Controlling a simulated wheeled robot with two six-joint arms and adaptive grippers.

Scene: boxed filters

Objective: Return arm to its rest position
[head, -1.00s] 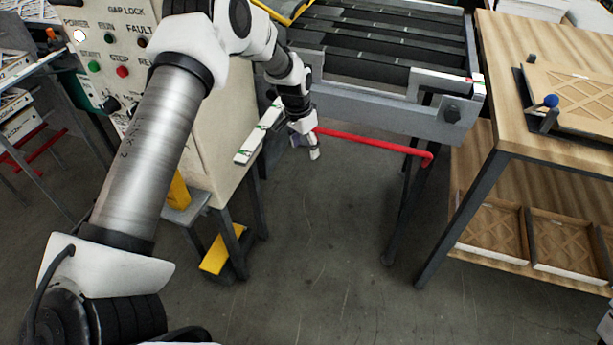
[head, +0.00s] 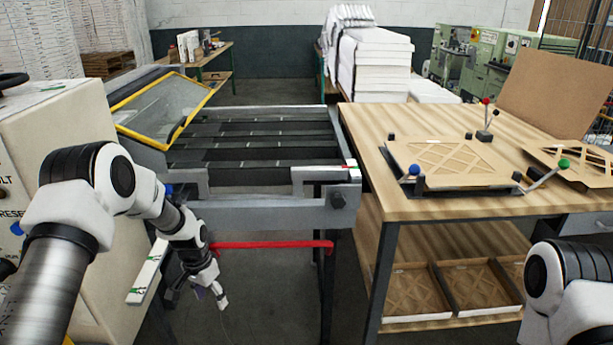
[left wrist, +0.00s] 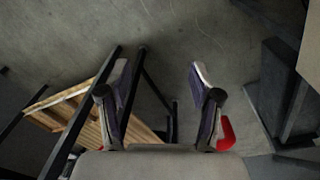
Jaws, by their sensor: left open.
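My left arm comes in from the left in the head view. Its gripper (head: 212,292) hangs low in front of the grey roller machine, just below the red bar (head: 270,245). Part of my right arm (head: 575,290) shows at the lower right of the head view. Its gripper is outside the picture.
A beige control cabinet (head: 75,115) stands close to my left arm. The grey machine (head: 265,215) is ahead. A wooden table (head: 440,208) on the right carries a filter frame (head: 450,160), with more frames on its lower shelf (head: 420,325).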

